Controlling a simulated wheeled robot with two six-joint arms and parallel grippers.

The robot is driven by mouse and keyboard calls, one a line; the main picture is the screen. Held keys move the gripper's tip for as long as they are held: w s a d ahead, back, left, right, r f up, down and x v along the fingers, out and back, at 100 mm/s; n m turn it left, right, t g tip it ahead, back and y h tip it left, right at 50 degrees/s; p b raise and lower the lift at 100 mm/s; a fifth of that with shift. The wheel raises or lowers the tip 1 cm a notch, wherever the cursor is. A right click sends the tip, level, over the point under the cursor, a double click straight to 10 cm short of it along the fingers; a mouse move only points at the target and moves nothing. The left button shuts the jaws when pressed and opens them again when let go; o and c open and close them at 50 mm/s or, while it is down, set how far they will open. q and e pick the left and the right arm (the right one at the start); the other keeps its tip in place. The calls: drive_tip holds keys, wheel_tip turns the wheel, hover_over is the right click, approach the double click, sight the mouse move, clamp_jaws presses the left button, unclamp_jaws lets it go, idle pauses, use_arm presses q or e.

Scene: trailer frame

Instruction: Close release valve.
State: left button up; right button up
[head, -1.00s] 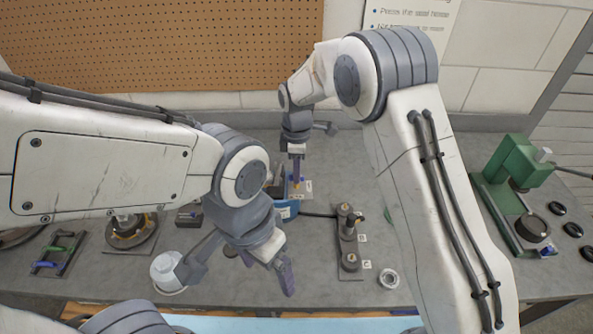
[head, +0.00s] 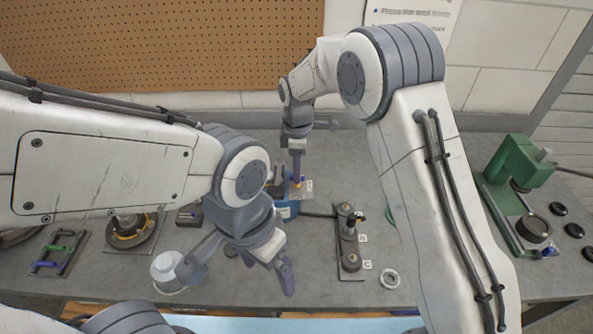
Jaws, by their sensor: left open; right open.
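The release valve seems to be the small yellow-orange part (head: 298,182) on the blue device (head: 287,209) at the middle of the bench, beside a small label plate. My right gripper (head: 298,178) reaches down from above at the valve, its fingertips at or very near it. I cannot tell if they touch it. My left gripper (head: 285,280) is open and empty, pointing down over the front of the bench. The blue device is partly hidden behind my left arm and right gripper.
A dark fixture with posts (head: 349,240) stands right of the blue device, with a metal ring (head: 389,279) near it. A green press (head: 518,165) stands at right, beside several black rings. A white round jar (head: 168,268) and a tray with green and blue handles (head: 58,252) are at left.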

wheel_tip(320, 180, up, 10)
drive_tip(key=b, duration=0.1)
drive_tip(key=shift+f, duration=0.25)
drive_tip(key=s+r+m, duration=0.3)
drive_tip(key=s+m, duration=0.3)
drive_tip(key=s, duration=1.2)
drive_tip(key=s+d+f+m, duration=0.2)
drive_tip(key=s, duration=0.5)
drive_tip(key=s+d+f+m+y, duration=0.1)
drive_tip(key=s+d+f+m, duration=0.1)
drive_tip(key=s, duration=0.5)
drive_tip(key=shift+s+d+m, duration=0.15)
drive_tip(key=shift+d+m, duration=0.25)
drive_tip(key=shift+d, duration=0.15)
